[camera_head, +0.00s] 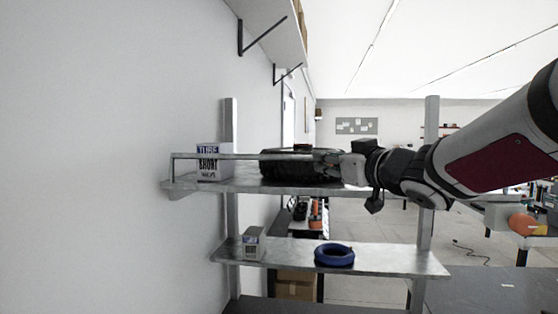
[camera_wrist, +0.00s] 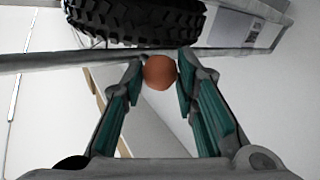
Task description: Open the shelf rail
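In the wrist view the rail (camera_wrist: 60,59) crosses below the tire (camera_wrist: 130,20). My gripper (camera_head: 320,160) reaches in from the right at the rail's height. In the wrist view its teal-padded fingers (camera_wrist: 158,66) close in on both sides of a round orange knob (camera_wrist: 159,73). Both fingertips appear to touch it. The knob overlaps the rail; how they join is hidden.
The upper shelf (camera_head: 235,185) stands beside a white wall (camera_head: 100,150). A lower shelf (camera_head: 285,252) holds a small box (camera_head: 253,243) and a blue ring (camera_head: 334,254). A metal post (camera_head: 425,235) stands at the right, near my arm. A dark surface (camera_head: 480,285) fills the lower right.

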